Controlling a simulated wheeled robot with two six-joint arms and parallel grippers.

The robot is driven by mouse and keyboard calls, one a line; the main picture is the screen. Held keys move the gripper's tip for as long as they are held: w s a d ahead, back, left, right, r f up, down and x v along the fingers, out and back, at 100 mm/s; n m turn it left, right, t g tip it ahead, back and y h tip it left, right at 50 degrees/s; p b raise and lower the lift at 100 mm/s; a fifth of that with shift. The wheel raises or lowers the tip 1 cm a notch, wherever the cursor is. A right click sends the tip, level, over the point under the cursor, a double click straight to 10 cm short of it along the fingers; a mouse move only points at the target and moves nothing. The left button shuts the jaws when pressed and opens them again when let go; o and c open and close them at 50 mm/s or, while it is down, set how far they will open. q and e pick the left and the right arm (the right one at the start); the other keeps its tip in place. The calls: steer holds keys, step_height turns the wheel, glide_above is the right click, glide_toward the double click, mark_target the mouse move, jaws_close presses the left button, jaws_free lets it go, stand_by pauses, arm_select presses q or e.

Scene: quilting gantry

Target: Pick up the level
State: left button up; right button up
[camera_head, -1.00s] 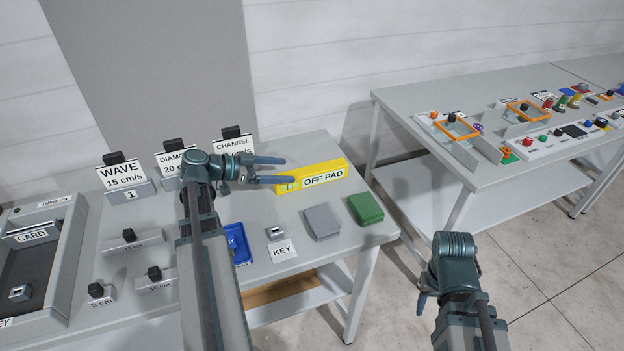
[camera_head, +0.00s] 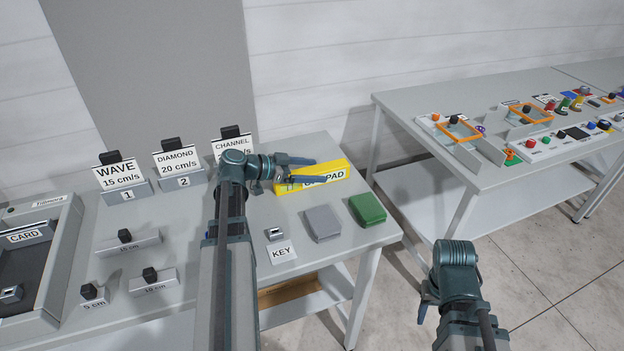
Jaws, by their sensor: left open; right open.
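The yellow level (camera_head: 341,166) lies near the back right of the near table. A white "OFF PAD" label (camera_head: 335,175) shows at its front side, partly covered by a finger. My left gripper (camera_head: 314,170) is open and sits at the level, with its fingers pointing right and overlapping it in the picture.
Left of the gripper stand card holders marked WAVE (camera_head: 125,190), DIAMOND (camera_head: 178,176) and CHANNEL (camera_head: 229,145). A grey pad (camera_head: 322,223), a green pad (camera_head: 367,210) and a KEY label (camera_head: 283,252) lie in front. A second table (camera_head: 410,100) stands right, across a gap.

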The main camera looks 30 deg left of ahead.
mark_target(312, 170)
arm_select(q)
steer(key=shift+d, duration=0.1)
jaws_close()
stand_by(0.3)
step_height(312, 170, up, 10)
steer(key=p, duration=1)
